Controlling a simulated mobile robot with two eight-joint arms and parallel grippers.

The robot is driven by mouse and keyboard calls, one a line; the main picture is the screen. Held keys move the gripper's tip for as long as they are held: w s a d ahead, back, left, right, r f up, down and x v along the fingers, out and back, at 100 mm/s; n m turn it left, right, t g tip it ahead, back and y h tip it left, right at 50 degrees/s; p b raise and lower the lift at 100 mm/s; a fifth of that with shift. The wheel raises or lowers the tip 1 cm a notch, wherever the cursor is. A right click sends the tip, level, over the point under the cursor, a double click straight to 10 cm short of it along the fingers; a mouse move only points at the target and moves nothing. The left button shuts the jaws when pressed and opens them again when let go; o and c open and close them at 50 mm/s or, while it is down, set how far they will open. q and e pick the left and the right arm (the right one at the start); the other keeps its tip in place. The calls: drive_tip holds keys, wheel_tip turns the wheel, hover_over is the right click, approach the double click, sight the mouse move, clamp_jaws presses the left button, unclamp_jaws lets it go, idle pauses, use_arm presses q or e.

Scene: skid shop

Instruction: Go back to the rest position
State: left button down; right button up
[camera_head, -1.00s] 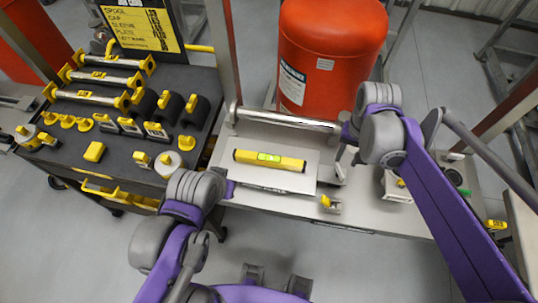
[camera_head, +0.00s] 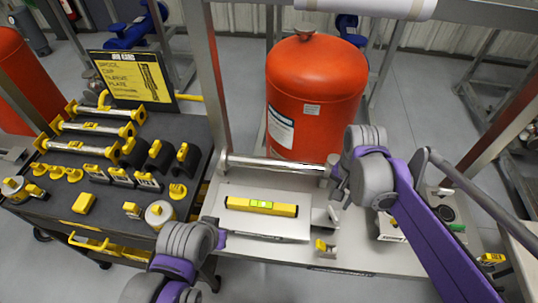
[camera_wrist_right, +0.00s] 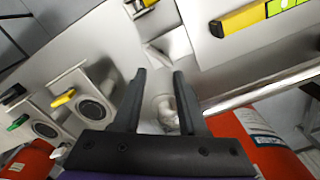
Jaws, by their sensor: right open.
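My right gripper (camera_head: 337,190) hangs over the grey bench (camera_head: 225,240), beside the right end of a metal pipe (camera_head: 275,164). In the right wrist view its two dark fingers (camera_wrist_right: 160,88) stand apart, and nothing is clearly held between them. A pale rounded piece shows past the fingers. My left arm (camera_head: 185,250) comes in at the bottom left, in front of the bench's left end. Its fingers are hidden behind the wrist.
A yellow level (camera_head: 261,206) lies on a plate on the bench. A red tank (camera_head: 316,95) stands behind. A dark cart (camera_head: 55,215) with spools and yellow-marked parts is at left. Steel posts (camera_head: 207,90) flank the bench. Grey floor is free in front.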

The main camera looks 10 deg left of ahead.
drive_tip(key=s+d+f+n+t, duration=0.1)
drive_tip(key=s+d+n+t, duration=0.1)
drive_tip(key=s, duration=0.4)
drive_tip(key=s+d+f+n+t, duration=0.1)
drive_tip(key=s+d+n+t, duration=0.2)
drive_tip(key=s, duration=0.4)
drive_tip(key=shift+s+d+f+n+t, duration=0.2)
drive_tip(key=shift+d+n+t, duration=0.15)
drive_tip(key=shift+d, duration=0.45)
idle(0.6)
